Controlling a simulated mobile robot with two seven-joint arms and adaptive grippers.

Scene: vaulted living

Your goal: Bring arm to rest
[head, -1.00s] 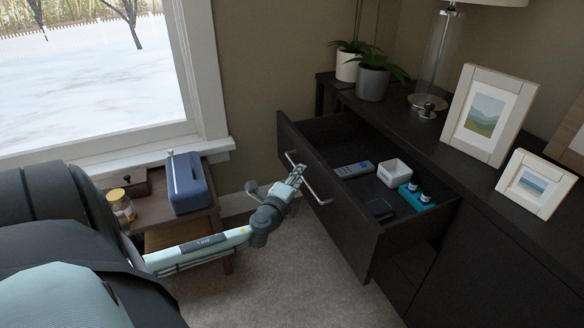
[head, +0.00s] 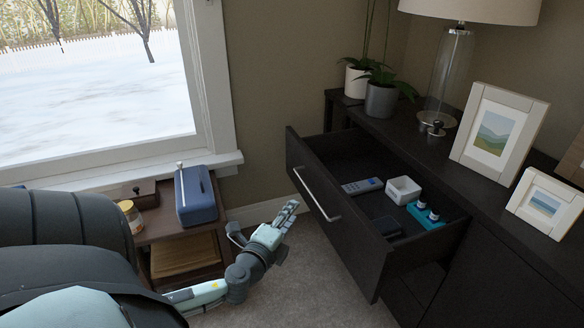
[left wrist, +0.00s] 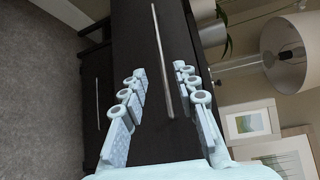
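My left gripper (head: 286,216) is in front of the dark drawer, to the left of its handle and clear of it. In the left wrist view its two fingers (left wrist: 160,73) are spread apart with nothing between them. The drawer front and its long metal handle (left wrist: 163,60) lie beyond the fingers. In the head view the drawer (head: 335,235) stands pulled out, with its bar handle (head: 317,195) free. My right gripper is not in view.
The drawer holds a remote (head: 363,186), a white square bowl (head: 403,189), a teal tray (head: 426,217) with small bottles, and a dark flat item (head: 388,227). Carpet lies between.

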